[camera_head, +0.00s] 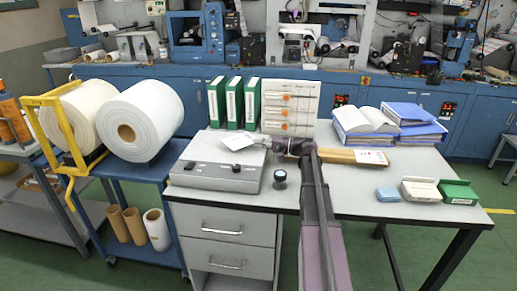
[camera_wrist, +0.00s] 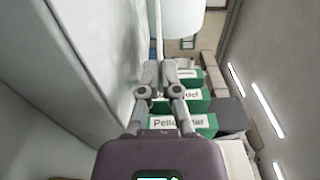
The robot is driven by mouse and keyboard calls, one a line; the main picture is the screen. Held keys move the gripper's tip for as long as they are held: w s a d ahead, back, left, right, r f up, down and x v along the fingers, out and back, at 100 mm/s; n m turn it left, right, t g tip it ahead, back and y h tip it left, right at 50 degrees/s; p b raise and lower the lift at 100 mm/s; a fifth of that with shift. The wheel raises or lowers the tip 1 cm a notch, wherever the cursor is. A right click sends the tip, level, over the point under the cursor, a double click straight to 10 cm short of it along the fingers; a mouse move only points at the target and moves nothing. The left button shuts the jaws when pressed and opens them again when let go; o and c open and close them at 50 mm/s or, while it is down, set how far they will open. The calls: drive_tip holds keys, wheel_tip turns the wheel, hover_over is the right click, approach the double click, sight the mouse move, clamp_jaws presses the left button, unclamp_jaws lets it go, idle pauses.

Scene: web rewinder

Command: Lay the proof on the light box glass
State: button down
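The proof (camera_head: 238,142), a small white sheet, is at the tip of my gripper (camera_head: 258,140) in the head view, over the right part of the light box. In the wrist view it shows nearly edge-on as a thin pale strip (camera_wrist: 158,35) between the fingertips of my gripper (camera_wrist: 160,68), which are close together on it. The light box (camera_head: 213,184) is a low grey unit with knobs on its front, at the left of the desk. Its top glass (camera_head: 205,150) is partly hidden by the proof and gripper. The gap between proof and glass is hard to judge.
A wooden-coloured strip with a label (camera_head: 350,156) lies behind my arm. Paper rolls (camera_head: 141,120) stand on a cart at left.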

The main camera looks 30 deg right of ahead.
drive_tip(key=shift+f+b, duration=0.65)
drive_tip(key=shift+f, duration=0.15)
drive_tip(key=c, duration=1.1)
unclamp_jaws()
drive_tip(key=shift+r, duration=0.15)
drive_tip(key=shift+s+r+p, duration=0.1)
drive_tip(key=shift+r+p, duration=0.5)
drive_tip(key=shift+p, duration=0.2)
drive_tip(key=v, duration=1.2)
drive_tip(key=shift+f, duration=0.15)
